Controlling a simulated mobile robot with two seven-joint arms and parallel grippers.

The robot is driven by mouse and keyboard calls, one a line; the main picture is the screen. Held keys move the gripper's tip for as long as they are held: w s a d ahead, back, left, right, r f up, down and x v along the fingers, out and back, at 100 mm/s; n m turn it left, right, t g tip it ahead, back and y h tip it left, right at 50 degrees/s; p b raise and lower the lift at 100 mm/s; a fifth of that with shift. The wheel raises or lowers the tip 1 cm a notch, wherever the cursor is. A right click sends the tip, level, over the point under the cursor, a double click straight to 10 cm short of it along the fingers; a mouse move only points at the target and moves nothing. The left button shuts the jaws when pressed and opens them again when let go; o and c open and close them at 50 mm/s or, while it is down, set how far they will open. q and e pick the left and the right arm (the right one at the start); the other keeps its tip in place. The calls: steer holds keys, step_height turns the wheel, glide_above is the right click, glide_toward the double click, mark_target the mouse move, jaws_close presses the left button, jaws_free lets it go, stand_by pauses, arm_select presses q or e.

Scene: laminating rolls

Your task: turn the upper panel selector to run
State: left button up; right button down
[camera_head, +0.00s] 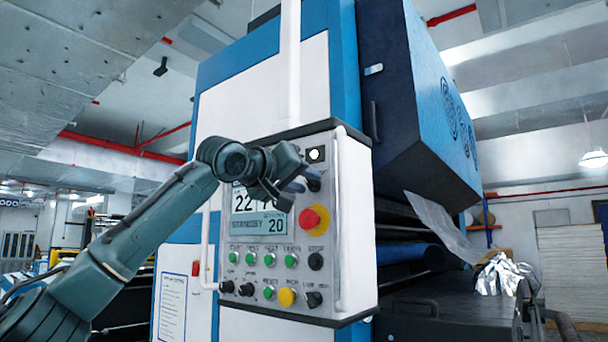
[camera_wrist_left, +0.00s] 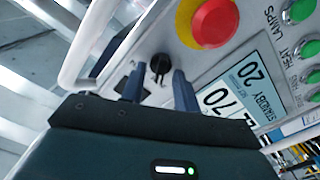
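The upper panel selector is a small black knob on the white control panel (camera_head: 353,215), right of the display and above the red stop button (camera_head: 312,218). In the head view my left gripper (camera_head: 303,180) is in front of the panel's upper part and partly covers this selector (camera_head: 314,184). In the left wrist view the selector (camera_wrist_left: 160,65) shows just beyond and between the two finger tips of my left gripper (camera_wrist_left: 157,78). The fingers are apart with a gap between them. I cannot tell whether they touch the knob. My right gripper is not in view.
The display (camera_head: 260,224) reads STANDBY 20, partly hidden by my left gripper. Below it are green buttons, a yellow button (camera_head: 286,297) and other black knobs (camera_head: 314,299). A white rail (camera_head: 341,220) runs along the panel's right edge. A dark blue housing (camera_head: 420,110) juts out at right.

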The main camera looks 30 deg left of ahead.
arm_select(q)
steer(key=shift+w, duration=0.25)
steer(key=shift+c, duration=0.5)
steer(key=c, duration=0.6)
steer(key=shift+o, duration=0.2)
